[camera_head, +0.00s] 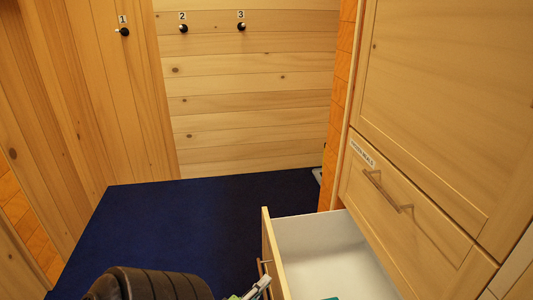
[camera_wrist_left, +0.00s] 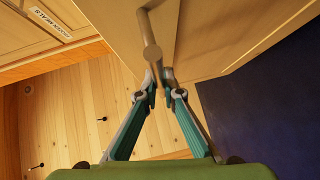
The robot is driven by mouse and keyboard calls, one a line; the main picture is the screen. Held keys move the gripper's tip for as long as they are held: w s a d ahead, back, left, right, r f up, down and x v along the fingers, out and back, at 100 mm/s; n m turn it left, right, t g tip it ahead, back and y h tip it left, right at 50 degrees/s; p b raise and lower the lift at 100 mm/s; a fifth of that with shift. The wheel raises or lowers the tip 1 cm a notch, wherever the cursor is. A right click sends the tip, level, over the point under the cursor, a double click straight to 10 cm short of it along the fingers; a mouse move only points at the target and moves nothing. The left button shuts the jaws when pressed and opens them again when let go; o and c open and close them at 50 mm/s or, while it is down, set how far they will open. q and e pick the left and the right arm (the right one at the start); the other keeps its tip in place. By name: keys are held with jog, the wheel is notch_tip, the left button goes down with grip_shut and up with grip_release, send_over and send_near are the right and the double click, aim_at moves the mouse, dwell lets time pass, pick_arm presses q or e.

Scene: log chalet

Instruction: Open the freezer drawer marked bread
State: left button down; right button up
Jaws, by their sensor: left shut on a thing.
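A lower freezer drawer (camera_head: 273,250) stands pulled out, its white inside (camera_head: 325,250) showing in the head view. Its front label is not in view, so I cannot read whether it is marked bread. My left gripper (camera_head: 262,284) is at the drawer's front, shut on its bar handle (camera_head: 264,270). In the left wrist view the fingers (camera_wrist_left: 160,82) close on the lower end of the handle (camera_wrist_left: 151,45). The closed drawer above (camera_head: 400,215) has a label (camera_head: 362,152) that reads as frozen meals. My right gripper is not in view.
Dark blue carpet (camera_head: 190,215) lies clear left of the drawer. Numbered hooks (camera_head: 183,29) are on the wooden back wall. A tall cabinet door (camera_head: 450,90) is shut above the drawers. A bit of something teal (camera_head: 332,298) shows at the bottom edge inside the open drawer.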

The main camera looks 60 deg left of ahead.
pick_arm(q)
jog(key=c, duration=2.2)
grip_release()
jog(key=shift+o, duration=0.2)
jog(key=v, duration=1.2)
jog(key=shift+f, duration=0.1)
